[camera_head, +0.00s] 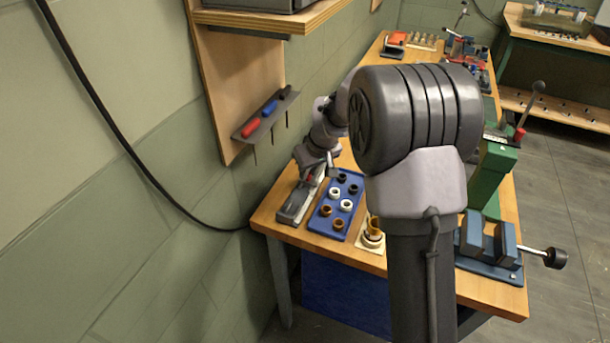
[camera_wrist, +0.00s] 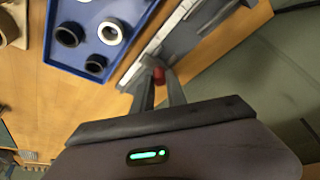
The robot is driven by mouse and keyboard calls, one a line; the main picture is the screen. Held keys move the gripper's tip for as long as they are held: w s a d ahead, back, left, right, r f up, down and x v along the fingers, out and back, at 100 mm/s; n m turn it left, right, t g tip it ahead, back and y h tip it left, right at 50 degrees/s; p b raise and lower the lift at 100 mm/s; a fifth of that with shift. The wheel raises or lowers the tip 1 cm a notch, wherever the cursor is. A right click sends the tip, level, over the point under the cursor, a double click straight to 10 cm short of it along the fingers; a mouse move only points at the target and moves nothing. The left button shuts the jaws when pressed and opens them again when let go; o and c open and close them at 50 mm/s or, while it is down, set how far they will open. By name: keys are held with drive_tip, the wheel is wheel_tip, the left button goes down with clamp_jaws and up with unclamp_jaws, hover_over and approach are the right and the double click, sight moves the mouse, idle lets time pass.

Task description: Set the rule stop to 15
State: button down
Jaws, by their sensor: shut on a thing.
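The rule (camera_head: 294,208) is a long grey metal bar lying on the bench at its left edge, beside a blue tray. In the wrist view the rule (camera_wrist: 195,30) runs diagonally past my fingertips. A small red piece, which looks like the knob of the rule stop (camera_wrist: 158,74), sits between my two fingers. My gripper (camera_wrist: 158,84) is shut on it, right at the rule. In the head view my gripper (camera_head: 325,172) is over the rule's far part, small and partly hidden by my arm. The scale marks and the stop's reading are too small to read.
The blue tray (camera_head: 318,224) with several dark, white and brown rings lies right of the rule; its corner (camera_wrist: 70,68) shows close by in the wrist view. A tool rack (camera_head: 262,117) with screwdrivers hangs on the wall above. A blue vise (camera_head: 489,268) stands at the bench's right.

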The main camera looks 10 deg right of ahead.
drive_tip(key=shift+w+d, duration=0.75)
drive_tip(key=shift+w, duration=0.35)
drive_tip(key=c, duration=1.3)
unclamp_jaws()
drive_tip(key=shift+c, duration=0.2)
drive_tip(key=shift+s+r+p, duration=0.1)
drive_tip(key=shift+p, duration=0.2)
drive_tip(key=p+v, duration=0.5)
drive_tip(key=v, duration=1.2)
drive_tip(key=shift+s+p, duration=0.15)
drive_tip(key=shift+p, duration=0.15)
